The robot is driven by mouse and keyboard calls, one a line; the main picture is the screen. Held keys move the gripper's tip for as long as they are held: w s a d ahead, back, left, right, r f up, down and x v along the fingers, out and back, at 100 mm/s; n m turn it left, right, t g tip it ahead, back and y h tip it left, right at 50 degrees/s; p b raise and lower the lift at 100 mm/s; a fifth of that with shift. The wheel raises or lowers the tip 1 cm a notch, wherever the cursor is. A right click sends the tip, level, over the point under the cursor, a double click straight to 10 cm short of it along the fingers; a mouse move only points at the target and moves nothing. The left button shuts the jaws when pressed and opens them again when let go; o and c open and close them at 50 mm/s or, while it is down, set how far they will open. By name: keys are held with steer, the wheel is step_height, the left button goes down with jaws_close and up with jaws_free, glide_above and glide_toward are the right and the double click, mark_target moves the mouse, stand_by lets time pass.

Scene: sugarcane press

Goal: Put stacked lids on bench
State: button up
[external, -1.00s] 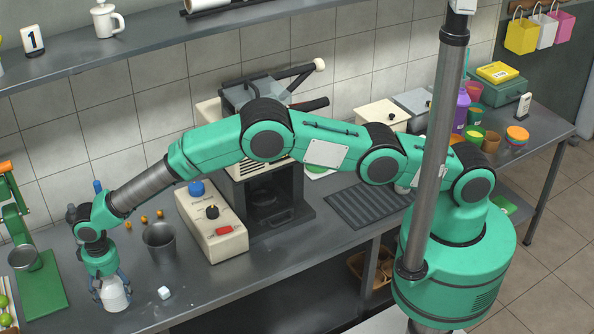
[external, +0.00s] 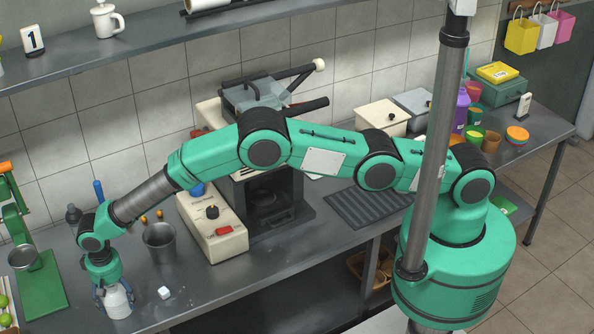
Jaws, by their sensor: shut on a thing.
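My gripper (external: 115,290) is at the left front of the grey bench (external: 205,290), pointing down. It is shut on a small white rounded jar-like thing (external: 118,304). Whether that thing touches the bench is hard to tell.
A cream control box (external: 212,228) and a dark machine are further right. A green press (external: 40,285) is at the left. Coloured cups (external: 491,142) stand near the pile.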

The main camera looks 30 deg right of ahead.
steer(key=o, duration=1.1)
steer(key=shift+f, duration=0.1)
steer(key=shift+r, duration=0.2)
steer(key=shift+s+r+p, duration=0.15)
steer(key=shift+r+p, duration=0.3)
steer(key=shift+r, duration=5.5)
